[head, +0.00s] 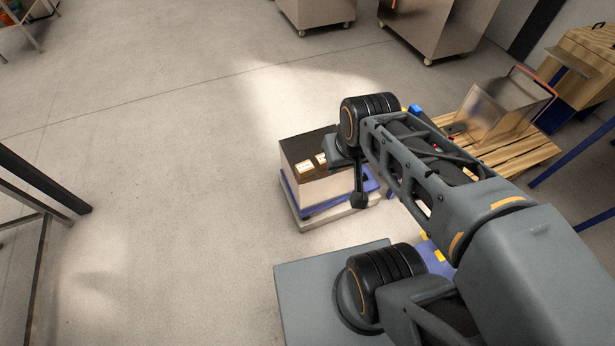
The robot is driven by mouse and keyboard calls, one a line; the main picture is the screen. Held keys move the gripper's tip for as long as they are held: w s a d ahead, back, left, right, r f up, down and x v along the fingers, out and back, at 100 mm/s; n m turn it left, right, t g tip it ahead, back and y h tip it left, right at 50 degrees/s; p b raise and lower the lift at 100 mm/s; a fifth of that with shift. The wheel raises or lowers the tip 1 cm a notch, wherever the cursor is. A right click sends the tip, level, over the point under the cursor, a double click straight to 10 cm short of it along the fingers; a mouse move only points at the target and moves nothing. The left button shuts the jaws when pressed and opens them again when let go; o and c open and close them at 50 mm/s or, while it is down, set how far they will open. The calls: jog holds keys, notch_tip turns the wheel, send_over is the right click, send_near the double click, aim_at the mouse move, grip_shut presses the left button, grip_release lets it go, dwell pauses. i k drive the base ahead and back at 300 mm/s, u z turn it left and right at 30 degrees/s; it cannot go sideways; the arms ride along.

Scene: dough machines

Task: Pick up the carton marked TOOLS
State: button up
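Two small tan cartons with pale tops, a left one (304,168) and a right one (320,159), sit inside an open-topped bin (318,192) at the centre of the head view. They are too small for any marking to be read, so I cannot tell whether either says TOOLS. My gripper (358,200) hangs dark and small at the right side of the bin, under my wrist. Its fingers are not clear and I see nothing held in it. My arm hides the right part of the bin.
The bin stands on a blue tray (290,193) over a pale base. Right of my arm, a metal container (495,108) stands on a wooden pallet (520,150). Wheeled steel cabinets (430,30) stand at the back. The floor to the left is clear up to a dark-legged table (45,182).

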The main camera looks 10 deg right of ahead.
aim_at(305, 169)
jog(key=z, duration=1.4)
jog(key=k, duration=0.1)
jog(key=u, duration=2.3)
jog(key=i, duration=0.6)
jog(key=u, duration=0.1)
